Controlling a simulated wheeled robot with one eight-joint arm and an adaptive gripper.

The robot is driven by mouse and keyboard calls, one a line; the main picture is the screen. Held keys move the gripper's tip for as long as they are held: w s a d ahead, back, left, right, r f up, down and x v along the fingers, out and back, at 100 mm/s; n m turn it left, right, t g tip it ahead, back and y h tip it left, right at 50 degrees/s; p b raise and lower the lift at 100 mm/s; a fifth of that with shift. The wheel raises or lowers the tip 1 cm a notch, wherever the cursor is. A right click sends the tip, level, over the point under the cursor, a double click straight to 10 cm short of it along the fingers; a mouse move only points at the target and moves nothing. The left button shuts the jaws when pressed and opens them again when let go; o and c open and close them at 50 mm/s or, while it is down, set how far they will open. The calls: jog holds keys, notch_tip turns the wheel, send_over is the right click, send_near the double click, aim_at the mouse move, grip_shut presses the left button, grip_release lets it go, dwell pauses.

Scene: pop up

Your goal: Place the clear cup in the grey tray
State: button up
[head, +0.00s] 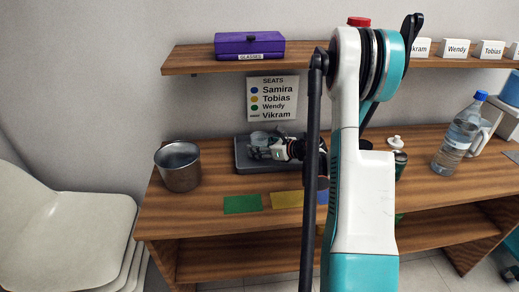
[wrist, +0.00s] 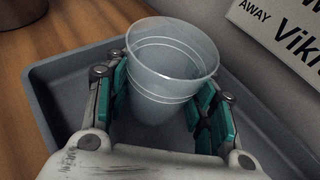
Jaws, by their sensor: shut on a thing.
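The clear cup (wrist: 165,75) is a translucent plastic cup. In the wrist view it is upright or nearly so between the two teal-padded fingers of my gripper (wrist: 165,98), which is shut on it. The cup is over or inside the grey tray (wrist: 62,92); I cannot tell whether its base touches the tray floor. In the head view the grey tray (head: 242,162) lies on the wooden table against the wall, with my gripper (head: 275,150) and the cup (head: 262,140) within its outline. My arm hides the tray's right side.
A metal pot (head: 178,168) stands left of the tray. Green (head: 243,204) and yellow (head: 287,199) cards lie in front. A water bottle (head: 459,137) stands at the right. A shelf (head: 300,57) with a purple glasses box (head: 249,45) runs above. A seats sign (head: 272,98) hangs behind.

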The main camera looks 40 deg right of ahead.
jog(key=o, duration=0.6)
jog(key=shift+f, duration=0.15)
jog(key=o, duration=0.5)
jog(key=shift+r, duration=0.2)
jog(key=shift+s+d+r, duration=0.1)
jog(key=shift+s+r, duration=0.05)
jog(key=shift+s, duration=0.05)
jog(key=p+v, duration=0.3)
jog(key=v, duration=0.8)
jog(key=shift+s, duration=0.3)
